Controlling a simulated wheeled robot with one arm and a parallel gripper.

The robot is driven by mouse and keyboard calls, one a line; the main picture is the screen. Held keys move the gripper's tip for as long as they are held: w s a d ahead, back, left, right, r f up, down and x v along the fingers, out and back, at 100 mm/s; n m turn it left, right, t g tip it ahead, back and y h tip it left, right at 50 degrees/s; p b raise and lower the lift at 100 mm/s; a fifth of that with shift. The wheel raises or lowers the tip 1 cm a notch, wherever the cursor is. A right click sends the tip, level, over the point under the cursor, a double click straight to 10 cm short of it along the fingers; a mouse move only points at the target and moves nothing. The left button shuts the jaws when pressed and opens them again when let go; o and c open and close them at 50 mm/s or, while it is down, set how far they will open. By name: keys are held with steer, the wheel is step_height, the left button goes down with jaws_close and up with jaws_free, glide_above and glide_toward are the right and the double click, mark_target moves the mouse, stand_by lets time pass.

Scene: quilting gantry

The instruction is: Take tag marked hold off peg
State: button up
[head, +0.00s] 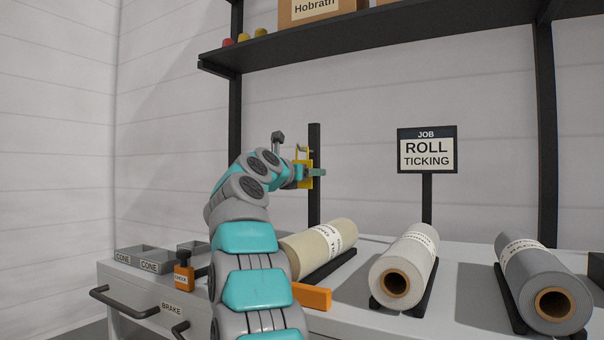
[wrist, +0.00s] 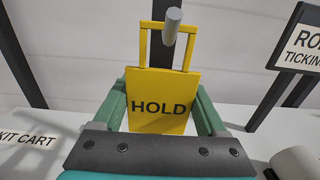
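The yellow tag marked HOLD (wrist: 160,88) is in the middle of the wrist view, upright and facing me. Its open handle frame is at the top, around the grey peg (wrist: 171,27), whose end sticks out toward the camera. The tag also shows in the head view (head: 304,152), small, in front of a black post (head: 314,206). My gripper (wrist: 163,103) has one green finger against each side edge of the tag, with no clear gap. In the head view, my arm hides part of the tag and the peg is hard to make out.
A bench (head: 468,296) holds a cream roll (head: 305,252), a white roll (head: 398,270) and a grey roll (head: 525,275). A ROLL TICKING sign (head: 427,150) stands right of the tag. A dark shelf (head: 390,40) runs above.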

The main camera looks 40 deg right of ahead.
steer(key=c, duration=0.8)
steer(key=shift+s+a+r+p, duration=0.15)
steer(key=shift+s+a+r, duration=0.85)
steer(key=shift+a, duration=0.9)
steer(key=shift+s+a+r+p, duration=0.2)
steer(key=shift+s+a+r, duration=0.35)
steer(key=shift+a+r, duration=1.1)
steer(key=shift+s+a+r+p, duration=0.15)
steer(key=shift+s+a+r, duration=0.75)
steer(key=shift+a, duration=1.2)
steer(key=shift+w+d+f, duration=0.3)
steer(key=shift+w+d, duration=0.15)
steer(key=shift+d, duration=0.35)
steer(key=shift+w+d+f, duration=0.1)
steer(key=shift+d+f, duration=0.05)
steer(key=shift+d, duration=0.15)
steer(key=shift+w+d+f, duration=0.2)
steer(key=shift+d, duration=0.25)
steer(key=shift+w+d+f, duration=0.15)
steer(key=shift+d, duration=0.25)
